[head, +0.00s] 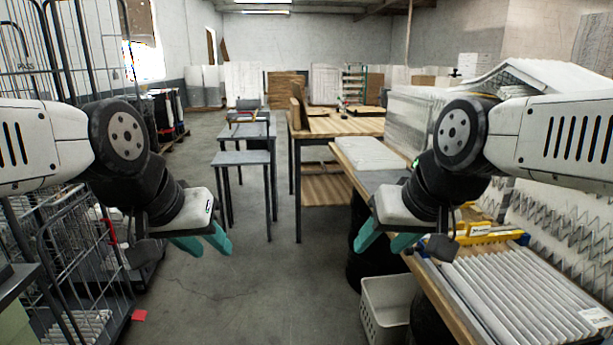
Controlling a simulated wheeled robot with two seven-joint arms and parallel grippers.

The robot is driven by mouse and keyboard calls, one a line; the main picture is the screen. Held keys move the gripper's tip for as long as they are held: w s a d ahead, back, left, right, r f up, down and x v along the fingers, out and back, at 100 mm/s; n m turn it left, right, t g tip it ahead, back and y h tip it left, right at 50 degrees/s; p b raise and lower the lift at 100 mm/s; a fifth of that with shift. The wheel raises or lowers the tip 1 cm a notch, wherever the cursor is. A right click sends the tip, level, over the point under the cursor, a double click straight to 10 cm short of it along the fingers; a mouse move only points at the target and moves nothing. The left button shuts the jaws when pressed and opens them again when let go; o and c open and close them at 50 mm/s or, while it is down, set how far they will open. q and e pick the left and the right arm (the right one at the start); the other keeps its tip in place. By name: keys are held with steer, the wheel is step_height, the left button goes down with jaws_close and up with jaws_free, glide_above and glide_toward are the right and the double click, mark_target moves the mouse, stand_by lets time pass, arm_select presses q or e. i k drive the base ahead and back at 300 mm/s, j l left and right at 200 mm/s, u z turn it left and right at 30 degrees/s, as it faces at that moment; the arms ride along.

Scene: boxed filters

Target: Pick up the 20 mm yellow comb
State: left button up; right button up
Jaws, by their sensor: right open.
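Yellow pieces lie on the workbench at the right, beyond the pleated filter. One yellow piece (480,229) has a pale label, and a longer yellow and blue strip (490,239) runs along the filter's back edge. They are too small to read, so I cannot tell which is the 20 mm comb. My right gripper (383,240) has teal fingers spread apart and empty, to the left of the yellow pieces and near the bench's left edge. My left gripper (203,242) hangs over the floor at the left, its teal fingers apart and empty.
A pleated filter (515,291) lies on the wooden workbench (432,285). A white bin (389,304) stands on the floor beside the bench. Wire cage trolleys (75,250) stand at the left. Grey tables (241,158) stand ahead. The middle floor is clear.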

mark_target(477, 232)
steer(key=z, duration=1.35)
steer(key=i+j, duration=0.5)
steer(key=i, duration=0.2)
